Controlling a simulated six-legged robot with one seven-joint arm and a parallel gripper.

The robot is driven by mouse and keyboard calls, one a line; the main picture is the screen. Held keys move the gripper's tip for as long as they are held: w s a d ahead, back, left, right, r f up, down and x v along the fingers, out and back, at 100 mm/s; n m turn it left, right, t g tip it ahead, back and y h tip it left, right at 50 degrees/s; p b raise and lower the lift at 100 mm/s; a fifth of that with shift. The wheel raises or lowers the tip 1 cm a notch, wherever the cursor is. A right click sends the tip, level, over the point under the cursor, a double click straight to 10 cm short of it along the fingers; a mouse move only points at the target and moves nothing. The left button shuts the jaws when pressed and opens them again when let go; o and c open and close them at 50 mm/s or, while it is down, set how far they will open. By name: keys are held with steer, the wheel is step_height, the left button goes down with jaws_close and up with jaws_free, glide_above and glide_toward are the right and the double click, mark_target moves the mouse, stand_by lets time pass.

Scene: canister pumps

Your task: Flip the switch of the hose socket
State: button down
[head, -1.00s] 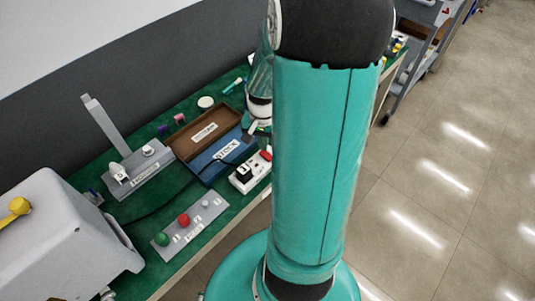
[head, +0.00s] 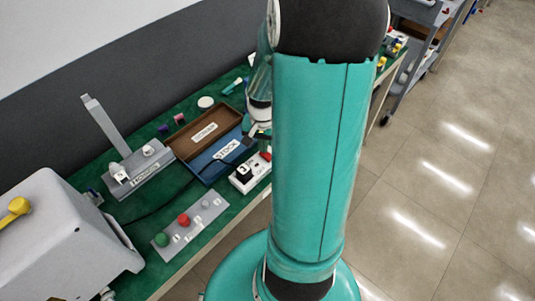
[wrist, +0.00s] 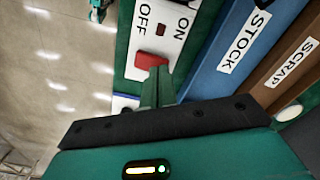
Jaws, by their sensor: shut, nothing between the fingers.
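The hose socket is a white block (head: 250,177) on the green bench, with a black plug in it and a red switch (head: 266,156) at its right end. In the wrist view the socket's white face (wrist: 173,47) carries the words OFF and ON, a small dark red square and the red switch (wrist: 151,61). My gripper (wrist: 160,76) is shut and empty, its tips overlapping the switch's lower edge in the picture. I cannot tell whether they touch it. In the head view my gripper (head: 257,136) is just above the switch, partly hidden by my arm.
A blue STOCK tray (head: 211,176) and a brown SCRAP tray (head: 184,148) lie behind the socket. A grey panel with green and red buttons (head: 190,222) lies in front and left. A grey stand (head: 135,175) and a grey machine (head: 65,235) are farther left. The floor right is open.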

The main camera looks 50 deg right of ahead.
steer(key=shift+f, duration=0.35)
steer(key=shift+r, duration=3.5)
steer(key=shift+a+r, duration=0.1)
steer(key=shift+r, duration=0.05)
steer(key=s+a+r+n+t, duration=0.2)
steer(key=a+r+n, duration=0.3)
steer(key=a+r, duration=0.4)
steer(key=s+a+r+n+t, duration=0.2)
steer(key=a+r+n, duration=0.4)
steer(key=a+r, duration=0.3)
steer(key=a+t, duration=0.1)
steer(key=a, duration=0.3)
steer(key=shift+s+a+n+t, duration=0.3)
steer(key=shift+s+a, duration=0.05)
